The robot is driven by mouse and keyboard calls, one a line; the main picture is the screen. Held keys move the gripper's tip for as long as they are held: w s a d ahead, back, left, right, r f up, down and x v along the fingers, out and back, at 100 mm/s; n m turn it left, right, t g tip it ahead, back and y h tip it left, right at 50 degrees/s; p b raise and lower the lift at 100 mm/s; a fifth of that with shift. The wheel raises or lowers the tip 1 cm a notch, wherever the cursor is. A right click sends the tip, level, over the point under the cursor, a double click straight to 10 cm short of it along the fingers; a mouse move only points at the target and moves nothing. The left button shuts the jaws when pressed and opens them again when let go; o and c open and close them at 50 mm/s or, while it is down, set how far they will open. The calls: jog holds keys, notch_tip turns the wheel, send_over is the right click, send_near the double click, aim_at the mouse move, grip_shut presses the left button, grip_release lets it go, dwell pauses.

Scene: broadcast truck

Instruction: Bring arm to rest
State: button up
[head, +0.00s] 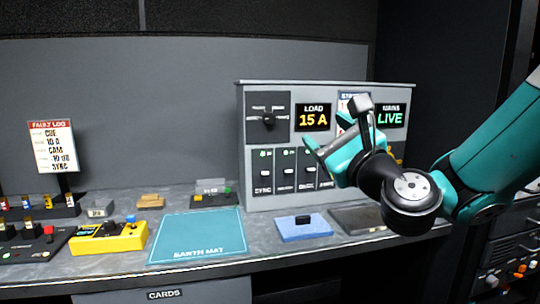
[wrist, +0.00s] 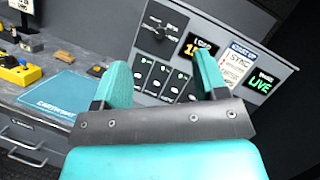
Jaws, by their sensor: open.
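My arm is teal and black and comes in from the right in the head view. My gripper (head: 312,148) is raised above the desk, in front of the grey control panel (head: 327,96). In the wrist view my gripper (wrist: 162,80) shows two teal fingers spread wide apart with nothing between them. The panel shows behind the fingers, with a black rotary knob (wrist: 158,32), a row of breaker switches and a green LIVE display (wrist: 260,85). In the head view the arm hides part of the panel's right side.
The desk holds a teal earth mat (head: 198,236), a blue pad (head: 304,228) with a black block on it, a yellow box (head: 108,238) and a dark tray (head: 358,220). A fault log card (head: 52,147) stands at left. A dark rack (head: 512,250) with knobs is at lower right.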

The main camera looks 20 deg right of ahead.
jog(key=s+a+f+n+g+y+p, duration=0.25)
jog(key=s+a+n+g+y, duration=0.3)
jog(key=n, duration=0.55)
jog(key=s+a+f+n+g+y+p, duration=0.1)
jog(key=s+a+f+n+g+y, duration=0.2)
jog(key=a+n+g, duration=0.55)
jog(key=s+d+f+n+g+h+p, duration=0.1)
jog(key=s+f+n+g+h, duration=0.1)
jog(key=s+n, duration=0.2)
jog(key=s+d+f+n+g+h+p, duration=0.1)
jog(key=s+d+n+g+h, duration=0.1)
jog(key=s+n, duration=0.3)
jog(key=s+d+f+n+g+h, duration=0.2)
jog(key=s+n+g+h, duration=0.1)
jog(key=s+n+h, duration=0.1)
jog(key=shift+s+d+f+n+p, duration=0.25)
jog(key=shift+s+f+n+p, duration=0.15)
jog(key=shift+s+n, duration=0.25)
jog(key=shift+w+h, duration=0.1)
jog(key=shift+h, duration=0.15)
